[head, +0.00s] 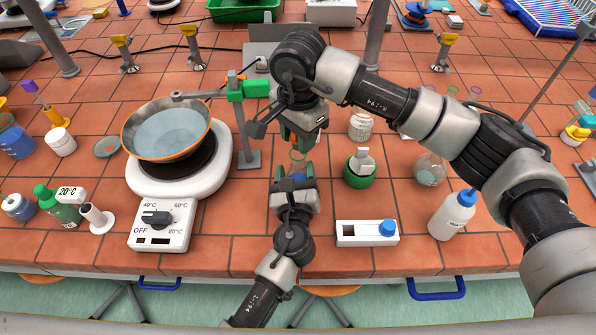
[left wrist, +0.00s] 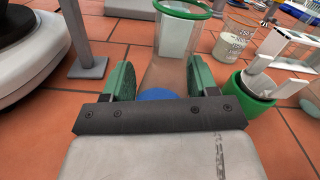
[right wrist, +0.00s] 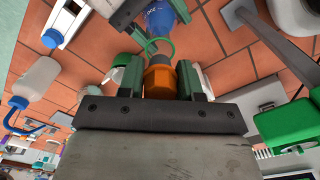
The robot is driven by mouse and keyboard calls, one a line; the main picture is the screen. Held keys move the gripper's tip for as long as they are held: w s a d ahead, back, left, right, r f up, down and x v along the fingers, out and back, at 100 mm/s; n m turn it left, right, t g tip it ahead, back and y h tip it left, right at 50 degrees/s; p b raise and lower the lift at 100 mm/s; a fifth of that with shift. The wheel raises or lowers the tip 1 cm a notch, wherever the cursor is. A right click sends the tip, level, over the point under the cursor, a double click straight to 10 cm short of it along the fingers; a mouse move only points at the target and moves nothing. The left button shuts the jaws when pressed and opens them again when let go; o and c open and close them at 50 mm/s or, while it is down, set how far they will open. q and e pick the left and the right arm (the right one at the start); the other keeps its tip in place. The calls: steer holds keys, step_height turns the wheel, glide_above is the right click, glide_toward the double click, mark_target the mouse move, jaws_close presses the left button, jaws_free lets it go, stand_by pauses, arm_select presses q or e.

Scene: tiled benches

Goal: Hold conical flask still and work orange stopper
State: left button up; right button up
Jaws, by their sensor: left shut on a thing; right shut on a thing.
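The conical flask (head: 298,167) is clear glass with a green rim and blue contents, mostly hidden in the head view. In the left wrist view the flask (left wrist: 165,75) stands between the fingers. My left gripper (head: 292,182) is shut on it from the front. The orange stopper (right wrist: 160,82) is in my right gripper (head: 302,138), which is shut on it above the flask. In the right wrist view its narrow end faces the green rim (right wrist: 151,47) and looks apart from it. The exact gap is hard to tell.
A hotplate (head: 160,238) with a wide pan (head: 167,130) and a stand (head: 248,158) are on the left. A green holder (head: 360,180), a beaker (head: 361,125), a white block with a blue knob (head: 367,238) and a wash bottle (head: 450,217) are on the right.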

arm_select(q)
steer(key=shift+s+f, duration=0.1)
steer(key=shift+f, duration=0.3)
arm_select(e)
steer(key=shift+r, duration=2.25)
arm_select(q)
steer(key=o, duration=1.1)
steer(key=shift+r, duration=0.2)
steer(key=s, duration=1.1)
steer(key=shift+s, duration=0.4)
